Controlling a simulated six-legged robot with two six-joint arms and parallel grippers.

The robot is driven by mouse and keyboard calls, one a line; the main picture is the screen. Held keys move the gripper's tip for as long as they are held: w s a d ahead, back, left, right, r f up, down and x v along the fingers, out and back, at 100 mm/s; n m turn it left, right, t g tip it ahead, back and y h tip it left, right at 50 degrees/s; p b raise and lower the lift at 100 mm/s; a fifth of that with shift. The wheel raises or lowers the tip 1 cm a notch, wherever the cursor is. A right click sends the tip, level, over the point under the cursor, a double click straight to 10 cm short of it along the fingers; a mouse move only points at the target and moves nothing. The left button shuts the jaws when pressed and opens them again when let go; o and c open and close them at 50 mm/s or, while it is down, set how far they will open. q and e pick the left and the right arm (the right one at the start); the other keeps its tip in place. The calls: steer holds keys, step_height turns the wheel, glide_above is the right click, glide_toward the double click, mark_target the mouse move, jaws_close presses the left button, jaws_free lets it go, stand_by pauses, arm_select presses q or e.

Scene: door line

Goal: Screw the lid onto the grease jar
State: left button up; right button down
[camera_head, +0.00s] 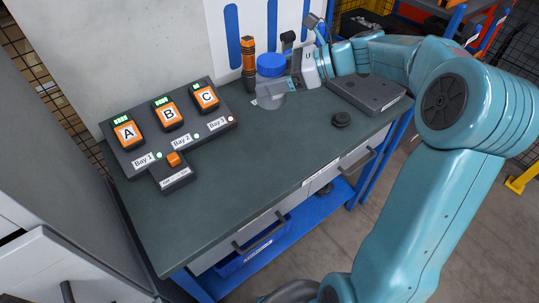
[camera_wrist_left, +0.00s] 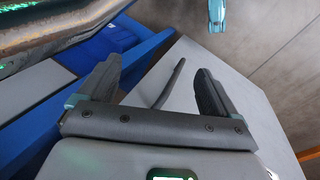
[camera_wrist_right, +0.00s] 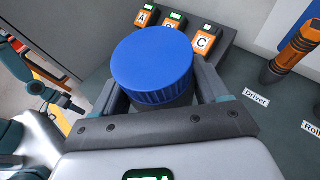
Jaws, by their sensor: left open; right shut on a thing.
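The blue lid (camera_head: 271,64) sits on top of the grease jar (camera_head: 268,101), which stands at the back of the bench. The lid also fills the middle of the right wrist view (camera_wrist_right: 152,62); whether it is threaded down cannot be told. My right gripper (camera_head: 280,84) reaches in from the right and is shut on the jar just below the lid. In the right wrist view the lid hides the fingertips and most of the jar. My left gripper (camera_wrist_left: 156,68) is open and empty, beside a pale cabinet side and blue frame in the left wrist view.
An orange driver (camera_head: 249,64) stands upright just left of the jar. A charging station (camera_head: 176,134) with batteries A, B and C is at the left. A dark flat case (camera_head: 368,93) and a black round piece (camera_head: 341,119) lie to the right. The bench front is clear.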

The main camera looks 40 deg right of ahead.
steer(key=shift+d, duration=0.15)
steer(key=shift+s+f, duration=0.15)
steer(key=shift+f, duration=0.15)
step_height(320, 180, down, 15)
steer(key=b, duration=0.1)
step_height(320, 180, down, 4)
steer(key=shift+f, duration=0.25)
